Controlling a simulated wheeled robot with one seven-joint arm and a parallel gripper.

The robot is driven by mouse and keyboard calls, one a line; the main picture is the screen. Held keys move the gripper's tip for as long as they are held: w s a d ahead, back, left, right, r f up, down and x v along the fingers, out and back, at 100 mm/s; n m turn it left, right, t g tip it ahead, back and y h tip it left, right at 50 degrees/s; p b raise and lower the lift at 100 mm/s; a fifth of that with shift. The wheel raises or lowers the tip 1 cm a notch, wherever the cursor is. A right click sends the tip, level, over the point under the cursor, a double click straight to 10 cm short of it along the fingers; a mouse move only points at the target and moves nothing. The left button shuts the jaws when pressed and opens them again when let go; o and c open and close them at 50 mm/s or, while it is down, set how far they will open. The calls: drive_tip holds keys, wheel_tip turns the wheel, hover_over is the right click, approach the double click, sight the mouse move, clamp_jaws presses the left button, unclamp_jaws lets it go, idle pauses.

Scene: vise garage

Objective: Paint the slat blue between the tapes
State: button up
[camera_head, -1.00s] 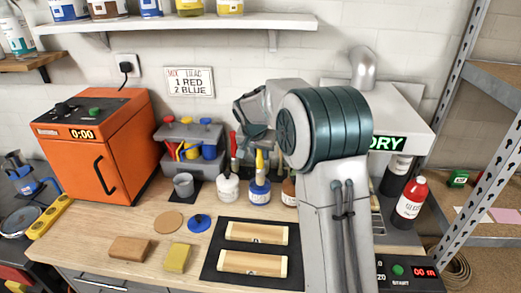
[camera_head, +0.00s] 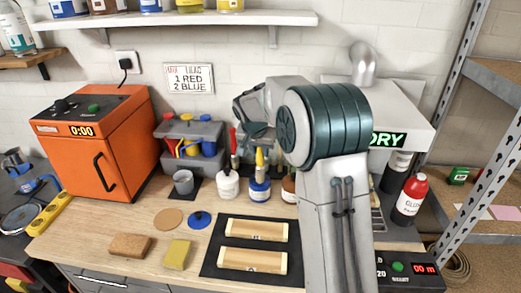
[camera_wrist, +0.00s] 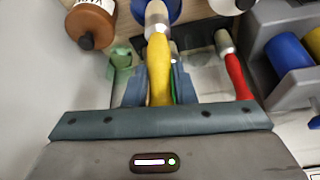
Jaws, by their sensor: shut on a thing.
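My gripper (camera_wrist: 160,88) is shut on the yellow handle of a brush (camera_wrist: 159,68). In the head view this brush (camera_head: 259,158) stands upright in the jar with a blue label (camera_head: 260,190), its bristles hidden. The jar's blue rim shows at the top of the wrist view. My fingers are partly hidden behind my arm in the head view. Two pale wooden slats (camera_head: 256,231) (camera_head: 252,261) lie one in front of the other on a black mat (camera_head: 211,256).
A white jar (camera_head: 228,185) with a red-handled brush (camera_head: 233,141) stands left of the blue jar, a brown jar (camera_head: 288,190) right. Also around: grey cup (camera_head: 183,182), blue lid (camera_head: 199,219), sponge (camera_head: 177,254), wood block (camera_head: 129,245), orange oven (camera_head: 98,140), red bottle (camera_head: 409,198).

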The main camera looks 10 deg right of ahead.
drive_tip(key=shift+s+f+b, duration=0.1)
drive_tip(key=shift+f+b, duration=0.35)
drive_tip(key=shift+b, duration=0.05)
idle(1.6)
clamp_jaws()
drive_tip(key=shift+r+p, duration=2.05)
drive_tip(key=shift+r, duration=1.55)
